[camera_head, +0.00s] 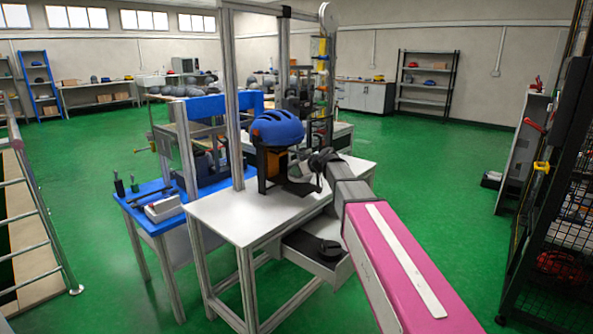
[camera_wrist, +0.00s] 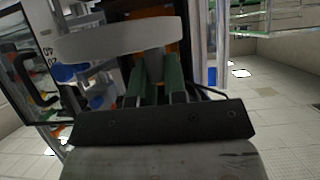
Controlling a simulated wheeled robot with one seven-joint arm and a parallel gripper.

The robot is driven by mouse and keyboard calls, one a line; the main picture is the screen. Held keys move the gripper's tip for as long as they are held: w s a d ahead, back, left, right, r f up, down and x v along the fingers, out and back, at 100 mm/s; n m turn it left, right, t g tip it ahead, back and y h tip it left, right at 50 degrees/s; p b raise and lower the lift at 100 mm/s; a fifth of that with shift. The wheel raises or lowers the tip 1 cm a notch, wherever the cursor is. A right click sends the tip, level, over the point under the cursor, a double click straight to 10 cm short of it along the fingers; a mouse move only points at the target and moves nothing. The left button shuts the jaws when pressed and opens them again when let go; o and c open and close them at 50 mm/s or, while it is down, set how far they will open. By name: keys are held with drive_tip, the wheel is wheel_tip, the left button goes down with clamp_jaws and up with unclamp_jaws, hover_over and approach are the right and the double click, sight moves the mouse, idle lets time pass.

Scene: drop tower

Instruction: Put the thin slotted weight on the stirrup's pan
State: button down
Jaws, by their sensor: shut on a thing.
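My gripper (camera_wrist: 155,72) is shut on a pale grey round disc (camera_wrist: 115,41), which looks like the thin slotted weight. The green-padded fingers pinch it, and it shows nearly edge-on in the wrist view. Its slot cannot be made out. In the head view my arm reaches to the white table, and my wrist hides the fingers and most of what they hold. A blue helmet (camera_head: 276,128) sits on a black and orange stand (camera_head: 268,166) just left of my wrist. The stirrup and its pan cannot be told apart clearly in either view.
The white table (camera_head: 235,215) is bare at its front left. An open drawer (camera_head: 318,262) under it holds a dark round piece (camera_head: 329,250), close to my arm. Metal frame posts (camera_head: 234,100) rise by the helmet. A blue bench (camera_head: 150,205) with tools stands left.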

sight(298, 177)
drive_tip(key=shift+f, duration=2)
drive_tip(key=c, duration=1.2)
unclamp_jaws()
drive_tip(key=shift+f, duration=0.1)
drive_tip(key=shift+o, duration=0.2)
drive_tip(key=v, duration=1.2)
